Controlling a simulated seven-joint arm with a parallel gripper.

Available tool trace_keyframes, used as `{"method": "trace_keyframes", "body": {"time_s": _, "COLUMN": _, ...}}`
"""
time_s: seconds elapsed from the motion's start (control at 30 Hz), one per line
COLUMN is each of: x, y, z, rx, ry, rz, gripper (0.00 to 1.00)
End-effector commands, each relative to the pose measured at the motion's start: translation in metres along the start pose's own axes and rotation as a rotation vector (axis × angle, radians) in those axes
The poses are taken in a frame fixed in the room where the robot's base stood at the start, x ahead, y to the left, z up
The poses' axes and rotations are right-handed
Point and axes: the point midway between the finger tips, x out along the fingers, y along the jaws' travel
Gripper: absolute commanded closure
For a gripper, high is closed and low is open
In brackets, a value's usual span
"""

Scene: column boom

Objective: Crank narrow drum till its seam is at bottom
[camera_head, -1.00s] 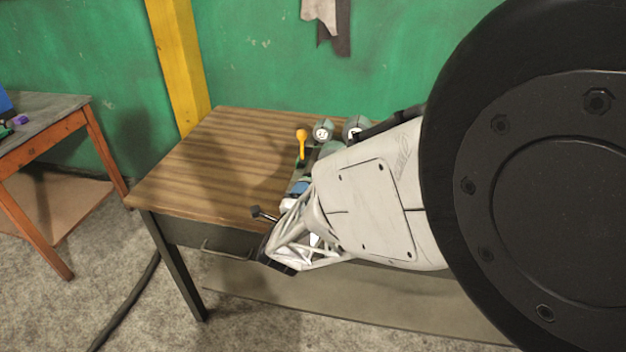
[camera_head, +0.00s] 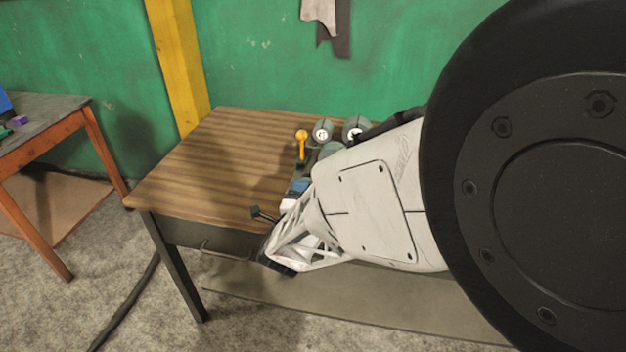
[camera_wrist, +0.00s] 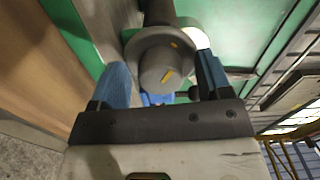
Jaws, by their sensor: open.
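In the head view, two grey-green rounded drum ends with pale faces, one on the left (camera_head: 322,131) and one on the right (camera_head: 355,128), stand at the back of the wooden bench. A yellow-orange lever with a round knob (camera_head: 301,138) stands upright left of them. My arm hides much of the mechanism, and I cannot tell which drum is the narrow one. In the wrist view, my gripper (camera_wrist: 161,66) is open, its blue fingers on either side of a grey round part (camera_wrist: 160,62) with orange marks. I cannot tell whether they touch it.
The bench top (camera_head: 195,165) is bare on its left side. A small dark block on a rod (camera_head: 260,213) sticks out near the front edge. Another table (camera_head: 50,130) stands at far left, with a green wall (camera_head: 260,60) behind.

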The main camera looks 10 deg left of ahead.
Motion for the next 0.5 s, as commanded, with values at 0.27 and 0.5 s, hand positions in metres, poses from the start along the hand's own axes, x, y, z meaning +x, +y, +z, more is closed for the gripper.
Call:
{"method": "trace_keyframes", "body": {"time_s": 0.27, "x": -0.017, "y": 0.000, "z": 0.001, "rx": 0.000, "ry": -0.001, "rz": 0.001, "gripper": 0.29}}
{"method": "trace_keyframes", "body": {"time_s": 0.5, "x": -0.044, "y": -0.001, "z": 0.001, "rx": 0.000, "ry": -0.001, "rz": -0.001, "gripper": 0.29}}
